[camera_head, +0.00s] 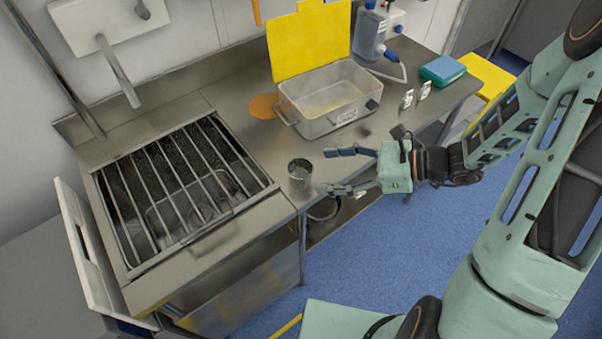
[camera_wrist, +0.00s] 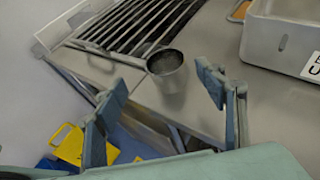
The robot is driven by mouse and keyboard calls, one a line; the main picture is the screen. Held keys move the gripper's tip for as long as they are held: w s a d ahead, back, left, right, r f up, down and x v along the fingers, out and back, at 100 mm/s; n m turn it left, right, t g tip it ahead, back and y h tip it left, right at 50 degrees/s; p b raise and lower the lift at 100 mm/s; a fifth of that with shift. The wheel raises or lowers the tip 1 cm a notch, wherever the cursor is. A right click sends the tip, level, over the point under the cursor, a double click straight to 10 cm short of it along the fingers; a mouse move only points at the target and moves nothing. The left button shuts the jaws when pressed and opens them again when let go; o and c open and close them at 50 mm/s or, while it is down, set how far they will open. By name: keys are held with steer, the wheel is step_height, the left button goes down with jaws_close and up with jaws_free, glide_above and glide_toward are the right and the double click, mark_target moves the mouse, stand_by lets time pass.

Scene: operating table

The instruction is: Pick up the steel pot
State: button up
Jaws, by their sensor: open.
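The steel pot (camera_head: 299,175) is a small grey metal cup standing upright on the steel counter, just right of the grated sink. In the wrist view the pot (camera_wrist: 168,74) stands ahead of my gripper (camera_wrist: 165,105), between the lines of the two fingers and nearer the right one. In the head view my gripper (camera_head: 328,171) is open and empty, to the right of the pot with its fingers pointing toward it. The fingers look apart from the pot.
A metal box (camera_head: 330,98) with a yellow lid stands behind on the counter (camera_head: 250,127). The grated sink (camera_head: 180,185) lies left of the pot. A blue bottle (camera_head: 369,32) and a teal box (camera_head: 442,70) are farther back. The counter's front edge runs close to the pot.

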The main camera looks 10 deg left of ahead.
mark_target(289, 169)
steer(key=x, duration=0.5)
steer(key=w+x, duration=0.1)
steer(key=x, duration=0.2)
steer(key=c, duration=1.2)
